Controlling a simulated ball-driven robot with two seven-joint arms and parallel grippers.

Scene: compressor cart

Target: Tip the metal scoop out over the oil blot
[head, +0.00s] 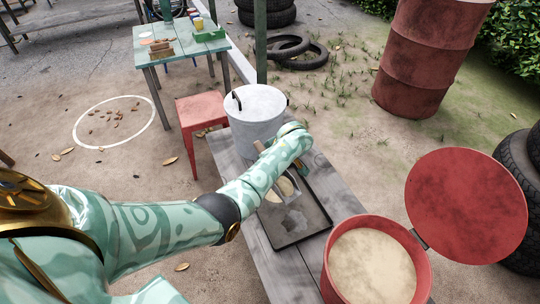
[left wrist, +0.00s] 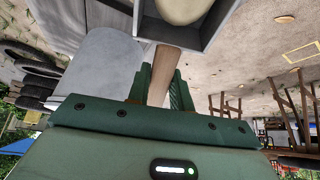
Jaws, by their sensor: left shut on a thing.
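My left gripper (left wrist: 161,88) is shut on the wooden handle (left wrist: 164,65) of the metal scoop (left wrist: 208,28). In the head view the gripper is partly hidden by my forearm. The scoop (head: 293,194) is held over a dark tray (head: 300,224) on the grey bench. A pale, sand-coloured heap (head: 279,188) shows in the scoop, and it also shows in the left wrist view (left wrist: 182,8). My right gripper is not in view.
A red drum (head: 333,282) full of pale sand stands at the bench's near end, its round lid (head: 466,205) open to the right. A grey bucket (head: 257,118) stands at the far end. A red stool (head: 203,108) is beyond the bench.

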